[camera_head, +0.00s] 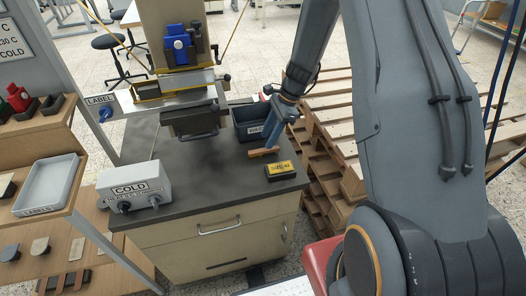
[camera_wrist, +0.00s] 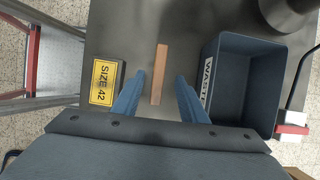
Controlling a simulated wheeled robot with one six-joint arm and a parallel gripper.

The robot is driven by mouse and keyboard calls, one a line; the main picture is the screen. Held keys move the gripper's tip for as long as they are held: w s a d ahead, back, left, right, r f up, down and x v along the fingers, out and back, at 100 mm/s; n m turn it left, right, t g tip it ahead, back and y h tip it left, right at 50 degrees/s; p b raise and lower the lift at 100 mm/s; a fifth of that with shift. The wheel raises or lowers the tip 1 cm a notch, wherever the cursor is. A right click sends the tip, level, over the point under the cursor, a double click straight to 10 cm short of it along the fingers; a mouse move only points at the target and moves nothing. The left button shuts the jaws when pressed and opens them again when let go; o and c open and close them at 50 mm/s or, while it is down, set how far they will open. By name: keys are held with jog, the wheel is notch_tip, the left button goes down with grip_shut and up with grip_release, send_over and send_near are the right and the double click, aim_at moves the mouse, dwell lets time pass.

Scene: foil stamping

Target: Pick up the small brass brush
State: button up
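The small brush (camera_head: 262,153) lies on the dark worktop of the cabinet, left of the yellow-labelled block. In the wrist view it is a narrow brown wooden bar (camera_wrist: 160,62); no brass bristles show. My gripper (camera_head: 272,140) points down at the brush from above. In the wrist view its two blue fingers (camera_wrist: 160,76) are apart, one on each side of the bar, with a gap to it on both sides. Nothing is held. I cannot tell how far the fingertips are above the worktop.
A black block with a yellow "SIZE 42" label (camera_wrist: 104,82) lies close beside the brush. A dark waste bin (camera_wrist: 232,84) stands on its other side. The stamping press (camera_head: 190,90) and the grey "COLD" box (camera_head: 134,186) stand to the left. Wooden pallets (camera_head: 335,150) are beyond the cabinet's right side.

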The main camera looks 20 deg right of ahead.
aim_at(264, 149)
jog(key=p+x, duration=0.1)
jog(key=x, duration=0.1)
jog(key=p+x, duration=0.1)
jog(key=x, duration=0.2)
jog(key=shift+d+f, duration=0.1)
jog(key=shift+d, duration=0.15)
jog(key=shift+f, duration=0.3)
dwell(0.4)
jog(key=shift+c, duration=0.3)
grip_shut()
